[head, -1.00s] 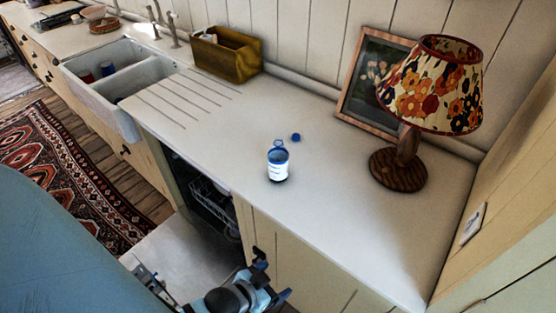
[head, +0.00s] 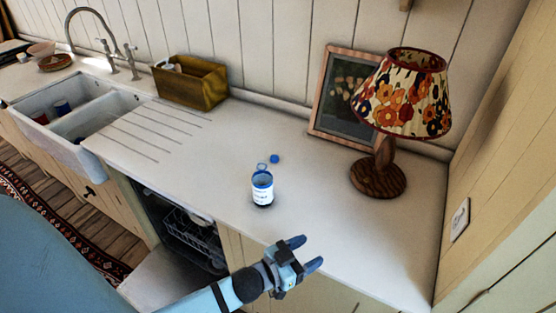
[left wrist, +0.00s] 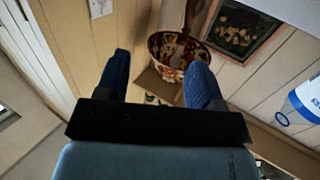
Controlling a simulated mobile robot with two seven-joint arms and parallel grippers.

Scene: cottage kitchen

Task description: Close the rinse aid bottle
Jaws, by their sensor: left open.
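The rinse aid bottle (head: 262,192), white-labelled with a blue top, stands upright on the pale counter (head: 330,235). A small ring shows at its top. A small blue cap (head: 274,158) lies on the counter just behind it, apart from it. My left gripper (head: 306,252) is open and empty, in front of the bottle and to its right, near the counter's front edge. In the left wrist view its two blue fingers (left wrist: 160,72) are spread, and the bottle (left wrist: 300,104) shows partly at the right edge. My right gripper is not in view.
A floral-shaded lamp (head: 377,178) and a framed picture (head: 343,100) stand at the back right. A yellow-brown box (head: 190,84) stands at the back left, near the white double sink (head: 45,140). An open dishwasher (head: 190,240) is below the counter.

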